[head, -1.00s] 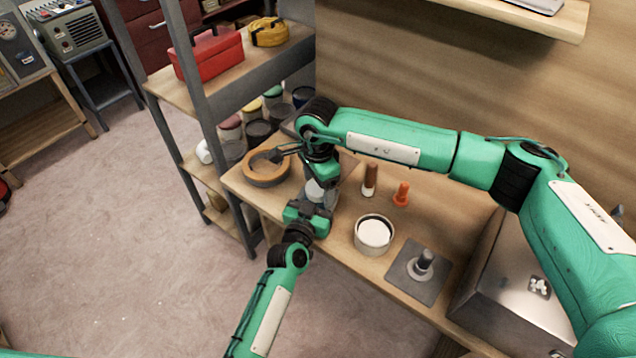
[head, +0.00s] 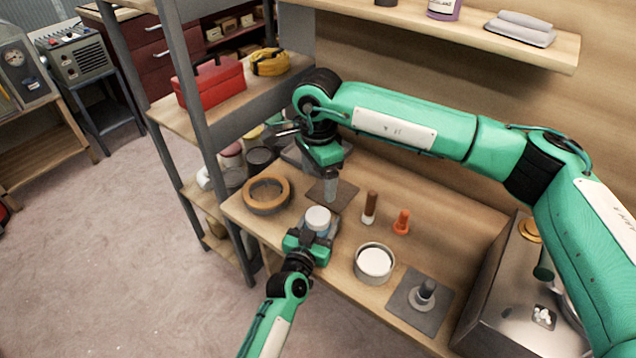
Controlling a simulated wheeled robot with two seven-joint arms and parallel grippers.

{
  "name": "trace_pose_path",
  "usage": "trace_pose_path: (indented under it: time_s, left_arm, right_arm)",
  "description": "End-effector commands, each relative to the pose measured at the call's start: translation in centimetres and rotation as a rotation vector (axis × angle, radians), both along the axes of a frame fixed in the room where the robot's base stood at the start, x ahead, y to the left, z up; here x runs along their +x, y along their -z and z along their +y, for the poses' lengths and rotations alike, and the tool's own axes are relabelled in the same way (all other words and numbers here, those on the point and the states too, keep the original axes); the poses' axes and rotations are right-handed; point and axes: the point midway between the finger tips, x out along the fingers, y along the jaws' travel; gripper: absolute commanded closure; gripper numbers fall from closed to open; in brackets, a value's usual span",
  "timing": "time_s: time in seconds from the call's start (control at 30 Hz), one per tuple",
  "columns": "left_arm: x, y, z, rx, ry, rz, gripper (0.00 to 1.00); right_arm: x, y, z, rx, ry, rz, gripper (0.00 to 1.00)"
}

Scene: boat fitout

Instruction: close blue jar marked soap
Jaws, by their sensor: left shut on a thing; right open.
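A small jar with a pale, round top (head: 318,217) stands at the front edge of the wooden bench. Its body looks pale blue-grey (head: 321,231) and is partly hidden; I cannot read a label. The white top appears to sit on the jar, but I cannot tell whether it is fully tight. My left gripper (head: 309,238) is shut on the jar from the front. My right gripper (head: 331,192) points down behind the jar, apart from it, over a dark square mat (head: 345,195). It is open and appears empty.
A metal unit (head: 500,310) stands right. A shelf rack with a red toolbox (head: 210,84) stands left.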

Motion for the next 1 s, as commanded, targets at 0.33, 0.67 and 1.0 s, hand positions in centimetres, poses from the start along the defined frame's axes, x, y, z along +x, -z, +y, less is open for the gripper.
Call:
trace_pose_path:
  time_s: [0.33, 0.67, 1.0]
  left_arm:
    - [0.0, 0.1, 0.0, 0.001, 0.0, 0.001, 0.15]
    - [-0.2, 0.0, 0.1, 0.0, 0.0, 0.001, 0.15]
    - [-5.1, 0.2, 2.0, 0.003, 0.0, 0.002, 0.15]
  right_arm:
    - [0.0, 0.0, 0.0, 0.001, 0.0, 0.0, 0.21]
    - [0.0, 0.0, 0.0, 0.001, 0.0, 0.0, 0.21]
    - [0.0, 0.1, 0.0, 0.001, 0.0, 0.0, 0.21]
